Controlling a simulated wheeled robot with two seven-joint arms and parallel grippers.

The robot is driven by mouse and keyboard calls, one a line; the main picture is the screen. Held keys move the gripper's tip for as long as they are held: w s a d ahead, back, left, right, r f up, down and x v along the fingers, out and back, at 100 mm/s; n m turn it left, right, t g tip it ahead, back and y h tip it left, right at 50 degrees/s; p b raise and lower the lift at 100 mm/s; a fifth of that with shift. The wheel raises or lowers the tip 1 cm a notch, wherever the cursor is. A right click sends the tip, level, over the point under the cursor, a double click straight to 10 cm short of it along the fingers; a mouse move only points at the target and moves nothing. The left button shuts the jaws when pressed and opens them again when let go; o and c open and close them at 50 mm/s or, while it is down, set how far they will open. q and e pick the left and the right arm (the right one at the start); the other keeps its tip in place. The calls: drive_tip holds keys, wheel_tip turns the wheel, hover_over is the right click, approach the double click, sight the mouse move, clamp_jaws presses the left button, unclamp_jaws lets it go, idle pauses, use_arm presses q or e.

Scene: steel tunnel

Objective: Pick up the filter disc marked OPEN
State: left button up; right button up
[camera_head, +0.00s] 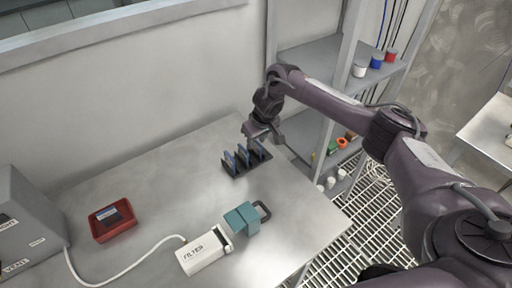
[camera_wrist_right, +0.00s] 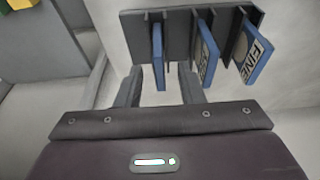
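A dark rack (camera_head: 235,172) on the steel table holds three upright blue-edged filter discs; it also shows in the right wrist view (camera_wrist_right: 182,20). In that view the right disc (camera_wrist_right: 254,55) reads FINE. The middle disc (camera_wrist_right: 208,55) has a label too slanted to read. The left disc (camera_wrist_right: 157,55) is nearly edge-on and its label is hidden. I cannot see the word OPEN. My right gripper (camera_wrist_right: 162,82) is open, its fingertips on either side of the left disc's near end, with gaps visible. In the head view my right gripper (camera_head: 262,134) is over the rack. My left gripper is out of view.
A white box marked FILTER (camera_head: 203,251) with a cable and a teal block with a handle (camera_head: 243,218) stand near the front. A red tray (camera_head: 113,228) and a grey cabinet (camera_head: 25,225) are at left. Shelves (camera_head: 315,50) stand behind my right arm.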

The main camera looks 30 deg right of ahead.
drive_tip(key=c, duration=0.7)
clamp_jaws()
drive_tip(key=shift+r, duration=0.15)
